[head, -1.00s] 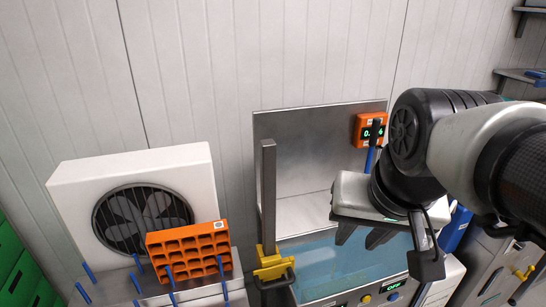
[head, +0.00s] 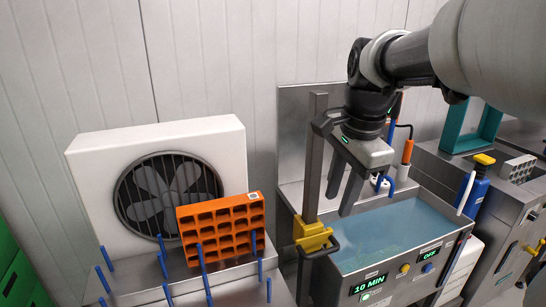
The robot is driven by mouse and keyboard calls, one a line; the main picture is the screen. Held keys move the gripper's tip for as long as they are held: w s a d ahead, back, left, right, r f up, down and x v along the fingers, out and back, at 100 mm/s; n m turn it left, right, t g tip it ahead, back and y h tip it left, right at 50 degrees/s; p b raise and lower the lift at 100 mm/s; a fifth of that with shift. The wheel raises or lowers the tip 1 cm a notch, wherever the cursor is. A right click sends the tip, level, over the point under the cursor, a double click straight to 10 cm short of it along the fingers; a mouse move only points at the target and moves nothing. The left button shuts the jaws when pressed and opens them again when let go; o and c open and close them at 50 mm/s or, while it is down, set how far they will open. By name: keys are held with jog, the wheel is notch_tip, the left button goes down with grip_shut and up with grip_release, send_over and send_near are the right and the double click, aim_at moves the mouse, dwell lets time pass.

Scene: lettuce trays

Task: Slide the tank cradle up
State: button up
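The tank cradle's yellow carriage (head: 312,236) sits low on an upright grey post (head: 313,165), beside the left front corner of the water tank (head: 350,262). A dark handle (head: 324,249) sticks out from the carriage. Any part of the cradle under the bluish water cannot be made out clearly. My gripper (head: 339,205) points down with its two fingers apart and nothing between them. In the picture it is just right of the post and above the handle, not touching the handle.
An orange slotted tray (head: 222,232) leans before a white fan unit (head: 155,132) on the left, among blue pegs. A blue bottle (head: 472,192) stands right of the tank, near a teal frame (head: 470,130). The tank front shows "10 MIN" and "OFF".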

aim_at(323, 251)
jog(key=w+f+b, duration=0.1)
jog(key=f, duration=0.4)
jog(key=w+f+b, duration=0.1)
jog(key=f, duration=0.5)
jog(key=a+f+b, duration=0.1)
jog(key=f, duration=0.4)
jog(key=shift+w+f+b, duration=0.15)
jog(key=shift+w+b, duration=0.15)
jog(key=shift+w, duration=0.1)
jog(key=shift+c, duration=0.2)
grip_shut()
